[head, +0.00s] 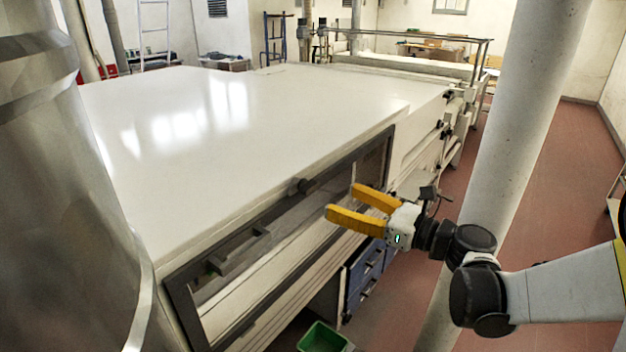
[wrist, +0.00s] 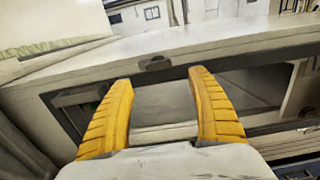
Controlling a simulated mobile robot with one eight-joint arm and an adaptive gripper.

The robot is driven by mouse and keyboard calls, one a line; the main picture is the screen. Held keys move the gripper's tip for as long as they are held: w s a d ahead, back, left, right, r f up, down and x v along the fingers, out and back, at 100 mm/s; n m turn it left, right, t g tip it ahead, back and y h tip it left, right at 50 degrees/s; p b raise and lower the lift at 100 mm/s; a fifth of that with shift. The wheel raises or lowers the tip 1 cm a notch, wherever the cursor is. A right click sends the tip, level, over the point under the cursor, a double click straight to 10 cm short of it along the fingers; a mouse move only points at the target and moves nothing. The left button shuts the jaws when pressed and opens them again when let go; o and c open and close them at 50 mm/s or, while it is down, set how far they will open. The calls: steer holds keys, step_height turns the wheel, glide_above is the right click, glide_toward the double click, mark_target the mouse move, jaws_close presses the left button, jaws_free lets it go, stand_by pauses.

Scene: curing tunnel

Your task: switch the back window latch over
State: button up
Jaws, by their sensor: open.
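A dark latch knob (head: 300,186) sits at the middle of the top edge of a dark-framed window (head: 180,300) in the side of the white tunnel housing. In the wrist view the latch (wrist: 155,63) shows beyond and between my fingertips. I cannot tell whether this is the back window's latch or which way it is turned. My gripper (head: 342,201) has yellow fingers, spread apart and empty, pointing at the window. In the head view it is just right of the latch. In the wrist view the gripper (wrist: 160,77) has nothing between its fingers, apart from the latch.
The white housing top (head: 220,130) is broad and bare. A pale round column (head: 520,130) stands behind my arm, and a large metal cylinder fills the left. Blue drawers (head: 366,272) and a green bin (head: 324,338) are below the window. The red floor at right is mostly clear.

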mark_target(313, 190)
steer(key=b+x, duration=0.1)
steer(key=x, duration=0.8)
steer(key=shift+w+a, duration=0.1)
steer(key=shift+a, duration=0.2)
steer(key=c, duration=1.2)
